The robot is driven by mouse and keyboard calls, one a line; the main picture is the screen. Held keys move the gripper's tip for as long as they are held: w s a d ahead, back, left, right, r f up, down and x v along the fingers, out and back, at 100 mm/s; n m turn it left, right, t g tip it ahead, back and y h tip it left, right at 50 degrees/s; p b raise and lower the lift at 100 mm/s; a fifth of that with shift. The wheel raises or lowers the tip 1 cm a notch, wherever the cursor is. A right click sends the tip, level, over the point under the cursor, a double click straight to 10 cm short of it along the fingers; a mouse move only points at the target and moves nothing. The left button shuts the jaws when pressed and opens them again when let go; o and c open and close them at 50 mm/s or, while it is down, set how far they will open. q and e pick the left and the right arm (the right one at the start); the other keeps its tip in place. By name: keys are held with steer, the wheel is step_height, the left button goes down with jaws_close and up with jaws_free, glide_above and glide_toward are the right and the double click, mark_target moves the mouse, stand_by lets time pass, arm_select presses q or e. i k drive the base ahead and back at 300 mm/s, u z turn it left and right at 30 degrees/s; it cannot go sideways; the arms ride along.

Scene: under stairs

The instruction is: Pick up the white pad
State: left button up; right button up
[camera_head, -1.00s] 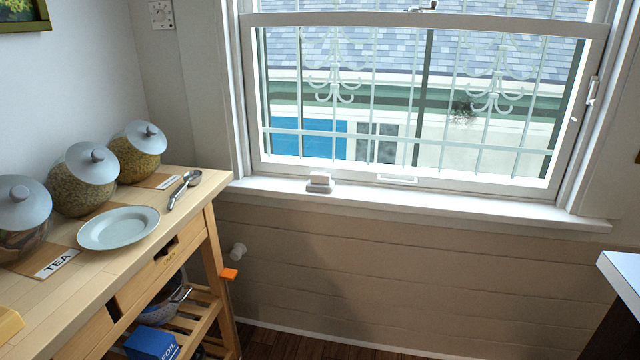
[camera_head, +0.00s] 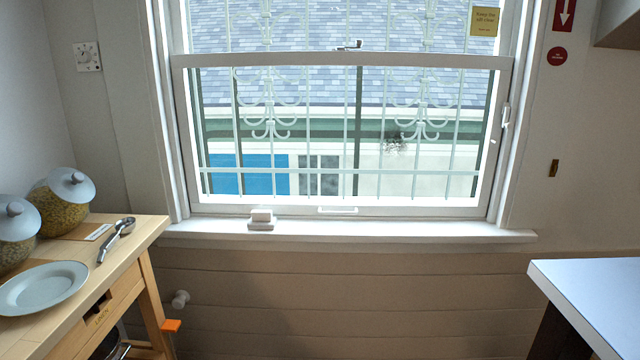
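A small white pad (camera_head: 261,215) sits on the window sill, left of the sill's middle. It rests on a flat white base (camera_head: 261,226), and both stand close to the window frame. Neither of my grippers shows in the head view, so nothing is seen touching the pad.
A wooden cart (camera_head: 150,230) at the left holds a pale plate (camera_head: 42,287), a metal scoop (camera_head: 116,240) and lidded jars (camera_head: 62,203). A white-topped counter (camera_head: 595,295) stands at the right. The sill (camera_head: 400,231) is clear right of the pad. An orange piece (camera_head: 171,326) sticks out beside the cart.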

mark_target(259, 219)
steer(key=z, duration=0.45)
steer(key=i, duration=0.85)
steer(key=z, duration=0.3)
